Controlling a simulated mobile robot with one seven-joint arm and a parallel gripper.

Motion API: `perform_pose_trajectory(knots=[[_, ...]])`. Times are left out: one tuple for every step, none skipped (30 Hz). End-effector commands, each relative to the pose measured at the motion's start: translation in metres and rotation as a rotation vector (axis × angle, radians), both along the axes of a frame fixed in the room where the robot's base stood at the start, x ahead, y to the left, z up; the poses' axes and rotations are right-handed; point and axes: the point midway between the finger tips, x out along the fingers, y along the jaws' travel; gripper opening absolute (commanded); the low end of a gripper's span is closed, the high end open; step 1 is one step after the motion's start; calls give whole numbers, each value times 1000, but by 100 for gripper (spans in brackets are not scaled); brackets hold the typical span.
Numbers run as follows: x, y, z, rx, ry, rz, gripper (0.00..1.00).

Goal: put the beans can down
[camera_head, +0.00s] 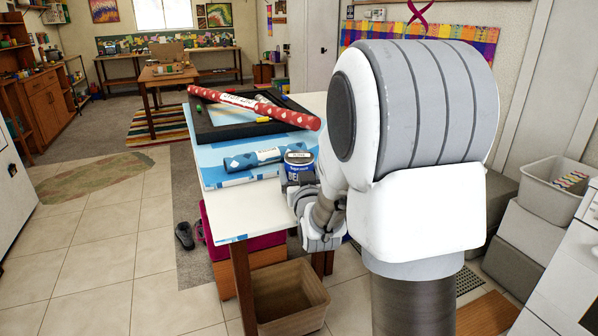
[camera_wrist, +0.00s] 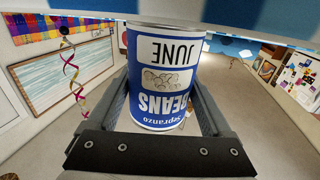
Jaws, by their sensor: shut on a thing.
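The beans can (camera_head: 299,162) is blue with a white label and a pale lid, and looks upright in the head view. My gripper (camera_head: 299,180) is shut on it, at the right side of the white table (camera_head: 222,220). In the wrist view the same can (camera_wrist: 155,75) stands between the two dark fingers of my gripper (camera_wrist: 163,95), its label text upside down in that picture. I cannot tell whether the can's base touches the table. My arm hides the table's right part.
A blue-and-white patterned roll (camera_head: 252,160) lies just left of the can. Behind it are a black tray (camera_head: 215,132) and a long red dotted roll (camera_head: 255,106). The table's near end is bare. A brown bin (camera_head: 290,300) stands on the floor below.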

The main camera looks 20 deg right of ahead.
Motion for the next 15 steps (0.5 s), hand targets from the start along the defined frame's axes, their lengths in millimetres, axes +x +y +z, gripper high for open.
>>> perform_pose_trajectory(knots=[[0, 0, -1, -1, -4, 0, 0], [0, 0, -2, -1, -4, 0, 0], [0, 0, -3, -1, -4, 0, 0], [0, 0, -3, 0, 0, 0, 87], [0, 0, -2, 0, 0, 0, 93], [0, 0, -2, 0, 0, 0, 100], [0, 0, -2, 0, 0, 0, 100], [0, 0, -2, 0, 0, 0, 100], [0, 0, -2, 0, 0, 0, 100], [0, 0, -2, 0, 0, 0, 100], [0, 0, -2, 0, 0, 0, 100], [0, 0, -2, 0, 0, 0, 100], [0, 0, -2, 0, 0, 0, 100], [0, 0, -2, 0, 0, 0, 100], [0, 0, -1, 0, 0, 0, 100]])
